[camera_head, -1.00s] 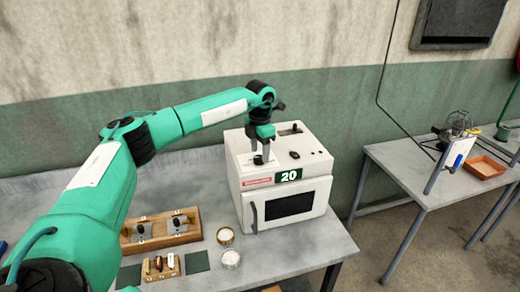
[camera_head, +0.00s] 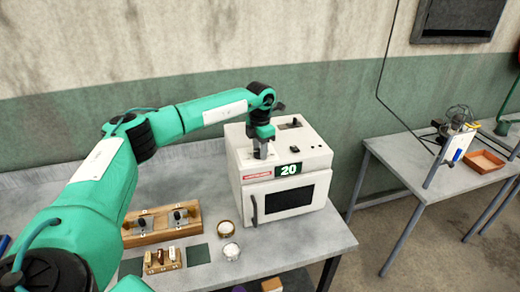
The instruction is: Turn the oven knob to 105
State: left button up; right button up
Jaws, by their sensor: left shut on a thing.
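The white oven (camera_head: 307,158) stands at the right end of the near table, with a dark window and a handle on its front. Its display (camera_head: 288,169) reads 20. My left gripper (camera_head: 261,157) points down at the left part of the oven's top and is shut on the oven knob. The knob is mostly hidden by the fingers. A small black piece (camera_head: 295,149) sits on the oven's top to the right of the gripper. My right gripper is not in view.
A second table (camera_head: 410,180) with an orange tray (camera_head: 485,161) stands right, beyond a gap.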

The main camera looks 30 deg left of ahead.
pick_arm(q)
jog(key=shift+f+m+b, duration=0.15)
jog(key=shift+m+b, duration=0.8)
jog(key=shift+m, duration=0.05)
jog(key=m+b, duration=0.2)
jog(key=shift+m, duration=0.4)
jog(key=m+b, duration=0.1)
jog(key=m, duration=0.2)
jog(key=shift+d+m+b, duration=0.1)
jog(key=shift+m+b, duration=0.2)
jog(key=shift+b, duration=0.1)
jog(key=m+b, duration=0.1)
jog(key=m, duration=0.2)
jog(key=shift+s+m, duration=0.1)
jog(key=shift+m, duration=0.2)
jog(key=m+b, duration=0.1)
jog(key=m, duration=0.4)
jog(key=shift+s+r+b, duration=0.1)
jog(key=shift+r+b, duration=0.1)
jog(key=shift+b, duration=0.2)
jog(key=m, duration=0.6)
jog(key=shift+b, duration=0.35)
jog(key=shift+r+m, duration=0.1)
jog(key=shift+m, duration=0.3)
jog(key=o, duration=1)
jog(key=shift+s, duration=0.1)
jog(key=shift+c, duration=0.2)
